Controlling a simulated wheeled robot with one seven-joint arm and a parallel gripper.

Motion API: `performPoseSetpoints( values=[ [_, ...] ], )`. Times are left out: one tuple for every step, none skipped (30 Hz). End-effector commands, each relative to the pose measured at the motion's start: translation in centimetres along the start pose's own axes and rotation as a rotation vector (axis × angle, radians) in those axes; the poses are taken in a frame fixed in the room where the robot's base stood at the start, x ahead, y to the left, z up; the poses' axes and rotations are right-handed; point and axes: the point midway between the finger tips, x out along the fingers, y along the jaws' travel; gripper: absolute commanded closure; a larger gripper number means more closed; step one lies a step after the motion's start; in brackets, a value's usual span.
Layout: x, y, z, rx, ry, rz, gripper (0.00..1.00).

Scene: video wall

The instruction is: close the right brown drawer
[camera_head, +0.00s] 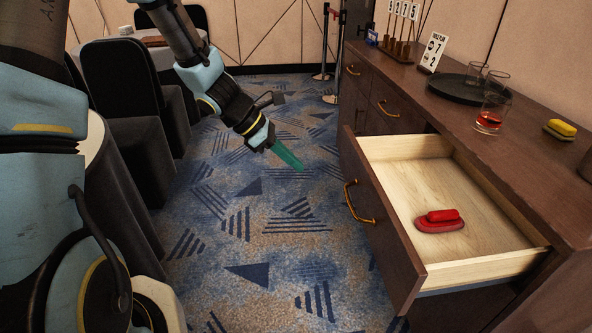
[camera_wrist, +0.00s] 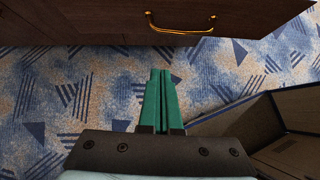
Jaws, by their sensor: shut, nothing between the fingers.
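The right brown drawer (camera_head: 383,233) stands pulled well out of the dark wooden sideboard (camera_head: 470,125) in the head view. It has a brass handle (camera_head: 358,203) on its front and a pale wood inside. A red brush-like object (camera_head: 440,221) lies in it. My gripper (camera_head: 290,158) is shut and empty, its green fingers above the carpet, left of the drawer front and apart from it. In the wrist view the green fingers (camera_wrist: 160,88) lie together, below a dark front with a brass handle (camera_wrist: 180,29); I cannot tell which drawer this is.
On the sideboard stand a round black tray (camera_head: 468,88) with glasses, a yellow sponge (camera_head: 561,129) and number signs (camera_head: 433,51). Black chairs (camera_head: 125,85) and a covered table (camera_head: 112,190) stand at the left. Carpet (camera_head: 270,215) lies clear between. A dark open box shape (camera_wrist: 285,125) shows in the wrist view.

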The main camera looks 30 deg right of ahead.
Motion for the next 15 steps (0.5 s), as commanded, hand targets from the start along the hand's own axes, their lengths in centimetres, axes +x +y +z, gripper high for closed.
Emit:
performPoseSetpoints(
  values=[
    [0.8,-0.1,-0.1,0.000,0.000,-0.004,1.00],
    [1.4,-0.1,-0.1,-0.002,0.000,-0.005,1.00],
    [2.2,-0.1,-0.1,0.000,0.001,-0.005,1.00],
    [2.8,-0.1,-0.1,0.000,-0.001,-0.006,1.00],
    [3.4,-0.2,-0.1,0.000,0.000,-0.006,1.00],
    [4.3,-0.2,-0.1,-0.001,0.000,-0.005,1.00],
    [4.9,-0.1,-0.1,0.000,0.000,-0.004,1.00],
    [5.5,-0.1,-0.1,0.000,0.001,-0.004,1.00],
    [6.4,-0.2,-0.1,0.001,0.001,-0.005,1.00],
    [7.0,-0.2,-0.1,0.000,0.001,-0.005,1.00],
    [7.6,-0.2,-0.1,0.001,0.001,-0.005,1.00],
    [8.3,-0.1,-0.1,0.000,0.001,-0.004,1.00],
    [8.9,-0.1,-0.2,0.001,0.002,-0.004,1.00],
    [9.2,-0.1,0.3,0.003,0.001,-0.003,1.00],
    [9.6,-0.1,0.9,0.005,0.001,-0.003,1.00]
  ],
)
